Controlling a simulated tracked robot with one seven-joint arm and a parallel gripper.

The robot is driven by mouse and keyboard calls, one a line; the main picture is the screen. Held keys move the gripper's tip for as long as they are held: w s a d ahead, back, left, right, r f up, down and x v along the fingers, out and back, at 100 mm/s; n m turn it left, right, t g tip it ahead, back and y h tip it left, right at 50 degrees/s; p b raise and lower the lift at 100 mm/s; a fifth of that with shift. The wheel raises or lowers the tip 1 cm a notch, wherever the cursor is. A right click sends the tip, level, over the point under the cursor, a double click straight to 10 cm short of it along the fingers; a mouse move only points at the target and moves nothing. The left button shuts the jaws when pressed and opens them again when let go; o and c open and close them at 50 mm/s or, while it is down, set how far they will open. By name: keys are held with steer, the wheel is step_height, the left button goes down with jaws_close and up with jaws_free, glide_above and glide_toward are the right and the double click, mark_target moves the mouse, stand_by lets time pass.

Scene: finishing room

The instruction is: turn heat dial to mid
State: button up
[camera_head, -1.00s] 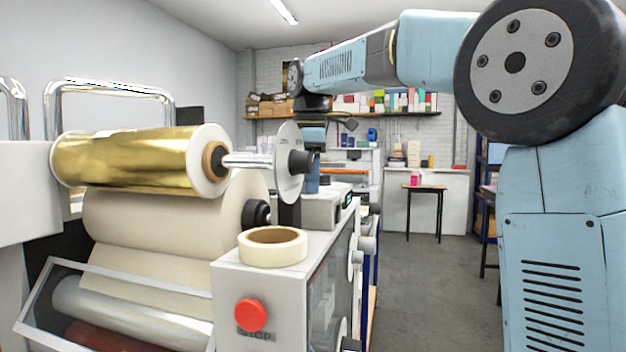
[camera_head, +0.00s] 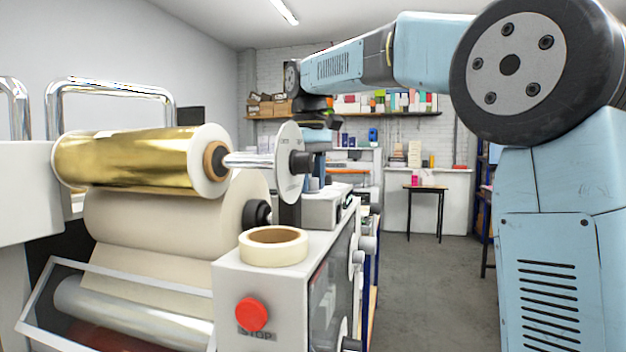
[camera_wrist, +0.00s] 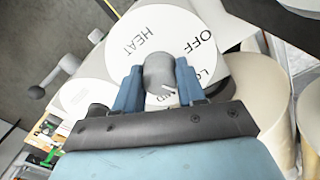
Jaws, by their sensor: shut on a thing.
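The heat dial (camera_wrist: 188,28) fills the upper middle of the wrist view as a white round plate with black lettering: HEAT, OFF, a partly covered LO and a partly covered MID. A grey knob (camera_wrist: 158,70) stands at its centre. My gripper (camera_wrist: 158,82) is shut on the knob, with a blue finger against each side. A short white mark on the knob lies close to the MID lettering; its exact alignment is hard to tell. In the head view my gripper (camera_head: 313,184) is small and mostly hidden behind a white disc, and the dial cannot be made out.
A laminating machine holds a gold foil roll (camera_head: 130,160), a white disc (camera_head: 287,138) and a cream roll (camera_head: 165,217). A tape roll (camera_head: 273,247) and a red STOP button (camera_head: 252,314) are on its near housing. The floor (camera_head: 425,290) to the right is clear.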

steer(key=m, duration=0.5)
steer(key=shift+a+r+m, duration=0.1)
steer(key=shift+m, duration=0.2)
steer(key=m, duration=0.5)
steer(key=shift+m, duration=0.3)
steer(key=shift+w, duration=0.1)
steer(key=o, duration=1.1)
steer(key=shift+c, duration=0.2)
step_height(320, 180, up, 12)
steer(key=shift+a, duration=0.15)
